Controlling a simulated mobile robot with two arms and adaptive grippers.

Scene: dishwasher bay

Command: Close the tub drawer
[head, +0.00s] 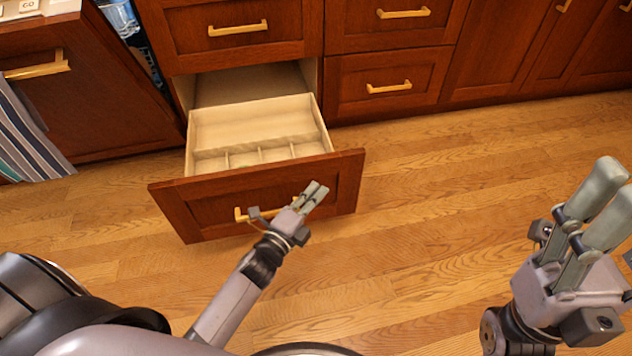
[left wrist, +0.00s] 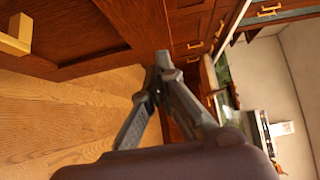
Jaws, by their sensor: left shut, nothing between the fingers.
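The tub drawer (head: 180,207) is the bottom drawer of the left wooden stack and is pulled well out. Its pale inside has thin dividers and looks empty. Its gold handle (head: 243,214) is partly hidden by my left gripper (head: 315,193). That gripper is shut and empty, over the right half of the drawer front in the head view; contact cannot be told. In the left wrist view its fingertips (left wrist: 163,62) meet beside dark wood, with a gold handle (left wrist: 16,38) at upper left. My right gripper (head: 611,203) is at the right edge, far from the drawer; its finger gap is unclear.
A closed drawer (head: 235,45) sits above the tub drawer, and more closed drawers (head: 385,92) stand to the right. A striped towel (head: 30,140) hangs by a wooden front at left. The wooden floor (head: 430,190) is clear between my grippers.

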